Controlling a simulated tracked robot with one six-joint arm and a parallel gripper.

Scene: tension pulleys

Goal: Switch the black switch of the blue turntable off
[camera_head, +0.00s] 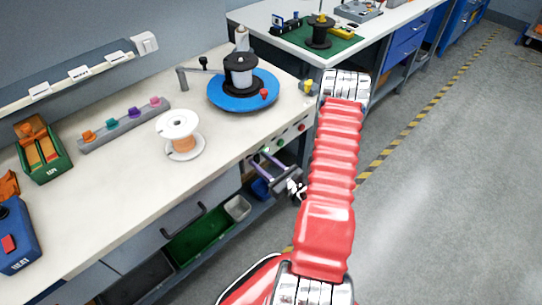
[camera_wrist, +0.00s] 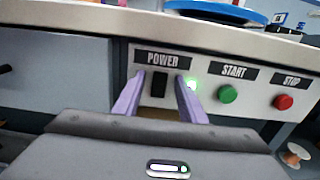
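The blue turntable (camera_head: 222,101) sits on the bench near its right end, with a black and white spool (camera_head: 241,75) on it. Its edge also shows at the top of the wrist view (camera_wrist: 215,9). The black switch (camera_wrist: 159,85) is under the POWER label on the bench's front panel. A green light (camera_wrist: 192,83) glows to its right, partly behind a finger. My gripper (camera_head: 257,162) is at the bench front, below the top edge. In the wrist view its two purple fingers (camera_wrist: 159,78) are apart, one each side of the switch. Contact cannot be told.
A green START button (camera_wrist: 228,94) and a red STOP button (camera_wrist: 284,102) lie right of the switch. The bench top (camera_wrist: 60,17) overhangs above the fingers. A drawer handle (camera_head: 183,220) is to the left. An orange-wound spool (camera_head: 181,139) stands on the bench.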

